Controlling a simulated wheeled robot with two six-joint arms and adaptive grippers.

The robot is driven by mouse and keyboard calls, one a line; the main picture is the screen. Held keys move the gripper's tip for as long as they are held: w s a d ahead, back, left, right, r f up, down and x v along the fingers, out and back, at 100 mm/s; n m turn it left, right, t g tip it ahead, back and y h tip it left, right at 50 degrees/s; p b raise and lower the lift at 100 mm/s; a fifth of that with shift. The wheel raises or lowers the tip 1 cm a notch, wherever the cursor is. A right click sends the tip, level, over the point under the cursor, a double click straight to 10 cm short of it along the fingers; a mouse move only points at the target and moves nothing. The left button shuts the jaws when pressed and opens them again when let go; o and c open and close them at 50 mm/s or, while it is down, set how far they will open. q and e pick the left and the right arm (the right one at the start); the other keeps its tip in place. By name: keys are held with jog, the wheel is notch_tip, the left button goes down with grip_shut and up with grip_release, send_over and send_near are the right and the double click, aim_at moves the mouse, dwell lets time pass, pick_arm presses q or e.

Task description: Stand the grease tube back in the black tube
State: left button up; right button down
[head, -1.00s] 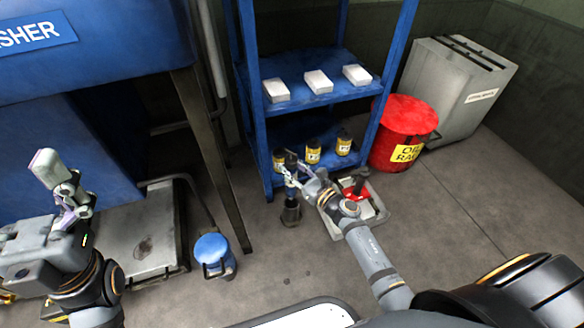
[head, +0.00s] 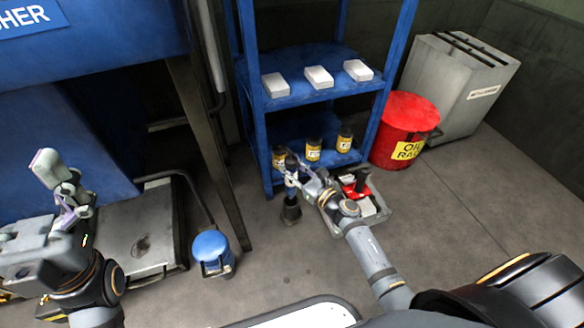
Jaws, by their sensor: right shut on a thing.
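My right gripper (head: 291,175) is shut on the grease tube (head: 291,191), which hangs upright with a dark top above the fingers and a blue lower part below them. The black tube (head: 291,211) stands on the floor directly below, in front of the blue rack. The grease tube's lower end is at or just over the black tube's mouth; I cannot tell whether it is inside. My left gripper (head: 66,210) is at the far left, away from both; its jaw state is unclear.
The blue rack (head: 320,90) holds white boxes (head: 319,77) and yellow-labelled jars (head: 314,150). A grey tray (head: 376,211) with a red item lies to the right of the black tube. A red bin (head: 405,130) and blue canister (head: 213,252) stand nearby.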

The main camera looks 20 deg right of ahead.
jog(key=shift+f+b, duration=1.6)
jog(key=shift+f, duration=0.05)
